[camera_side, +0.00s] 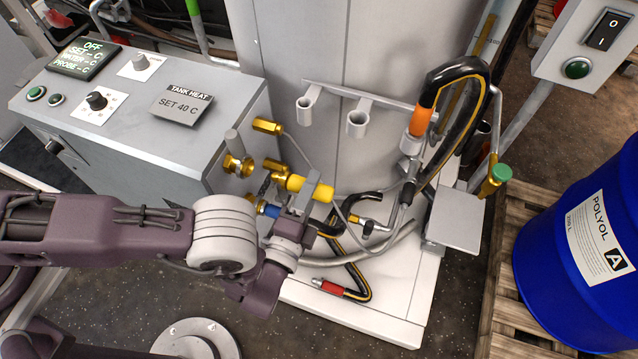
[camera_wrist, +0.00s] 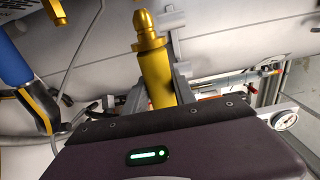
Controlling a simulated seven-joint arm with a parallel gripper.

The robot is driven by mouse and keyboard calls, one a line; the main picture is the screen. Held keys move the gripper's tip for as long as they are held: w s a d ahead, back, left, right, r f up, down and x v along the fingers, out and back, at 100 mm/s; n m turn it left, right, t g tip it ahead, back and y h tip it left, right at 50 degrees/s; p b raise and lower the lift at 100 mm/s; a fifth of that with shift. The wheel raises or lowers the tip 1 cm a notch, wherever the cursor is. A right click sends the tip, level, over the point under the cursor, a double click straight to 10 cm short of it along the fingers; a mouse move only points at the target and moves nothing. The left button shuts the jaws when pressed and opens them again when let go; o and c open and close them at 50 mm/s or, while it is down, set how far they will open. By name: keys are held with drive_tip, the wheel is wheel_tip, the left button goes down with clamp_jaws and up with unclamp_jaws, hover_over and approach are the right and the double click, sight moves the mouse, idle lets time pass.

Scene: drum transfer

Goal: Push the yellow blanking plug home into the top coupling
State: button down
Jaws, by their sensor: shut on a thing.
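My gripper (camera_side: 308,196) is shut on the yellow blanking plug (camera_side: 318,191), beside the control cabinet. In the wrist view the yellow plug (camera_wrist: 157,78) sits between the grey fingers, and brass parts extend from its far end. I cannot tell whether all that brass belongs to the plug. In the side view a brass part (camera_side: 273,166) shows just left of the plug; any contact there is unclear. An upper brass fitting (camera_side: 267,126) and a brass fitting with a round knob (camera_side: 238,166) are by the cabinet's side. Which is the top coupling is unclear.
A blue fitting (camera_side: 270,210) with a black-yellow hose is close below my gripper; blue also shows at left in the wrist view (camera_wrist: 14,62). Thin cable hangs nearby. A hose holder (camera_side: 357,122) is behind. A blue drum (camera_side: 590,245) stands at right.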

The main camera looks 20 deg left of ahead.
sight(273, 175)
drive_tip(key=shift+a, duration=4.15)
drive_tip(key=c, duration=0.9)
unclamp_jaws()
drive_tip(key=shift+c, duration=0.2)
drive_tip(key=shift+s, duration=0.1)
